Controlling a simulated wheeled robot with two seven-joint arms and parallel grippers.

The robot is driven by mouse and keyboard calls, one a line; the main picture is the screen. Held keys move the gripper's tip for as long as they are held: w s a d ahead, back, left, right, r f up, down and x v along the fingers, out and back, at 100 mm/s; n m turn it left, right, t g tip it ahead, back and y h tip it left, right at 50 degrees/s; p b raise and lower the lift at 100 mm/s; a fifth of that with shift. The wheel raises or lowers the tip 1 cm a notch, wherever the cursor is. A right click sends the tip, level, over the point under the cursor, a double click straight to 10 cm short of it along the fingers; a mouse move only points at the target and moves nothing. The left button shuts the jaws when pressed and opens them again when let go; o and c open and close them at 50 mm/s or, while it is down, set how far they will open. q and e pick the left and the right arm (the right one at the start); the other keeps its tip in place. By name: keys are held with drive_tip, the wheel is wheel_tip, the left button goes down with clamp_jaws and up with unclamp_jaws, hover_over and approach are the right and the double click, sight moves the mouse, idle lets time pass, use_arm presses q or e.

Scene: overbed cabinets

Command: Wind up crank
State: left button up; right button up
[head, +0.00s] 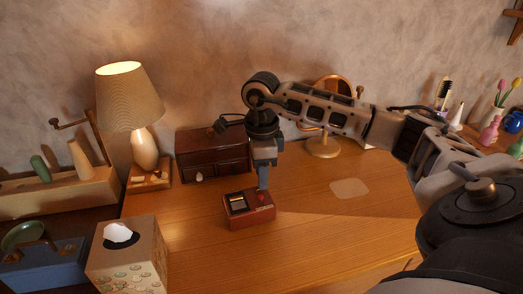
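A small red box (249,216) stands on the wooden desk, with a dark panel and pale inset on its top left. A red knob (262,196) is on its top right; it may be the crank's handle, but the crank is too small to make out. My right gripper (263,184) points straight down from above, its fingertips at or just over the knob. I cannot tell whether they touch it or how far apart they are. My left gripper is out of view.
A dark wooden chest (212,153) stands behind the red box, beside a lit lamp (130,97). A round mirror (324,145) stands behind my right arm. A tissue box (128,258) is at front left. The desk (310,240) is clear to the box's right and front.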

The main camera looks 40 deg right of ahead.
use_arm(q)
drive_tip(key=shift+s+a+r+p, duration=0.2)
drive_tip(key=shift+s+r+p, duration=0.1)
drive_tip(key=shift+p, duration=0.9)
use_arm(e)
wheel_tip(320, 180, up, 16)
drive_tip(key=shift+f, duration=0.2)
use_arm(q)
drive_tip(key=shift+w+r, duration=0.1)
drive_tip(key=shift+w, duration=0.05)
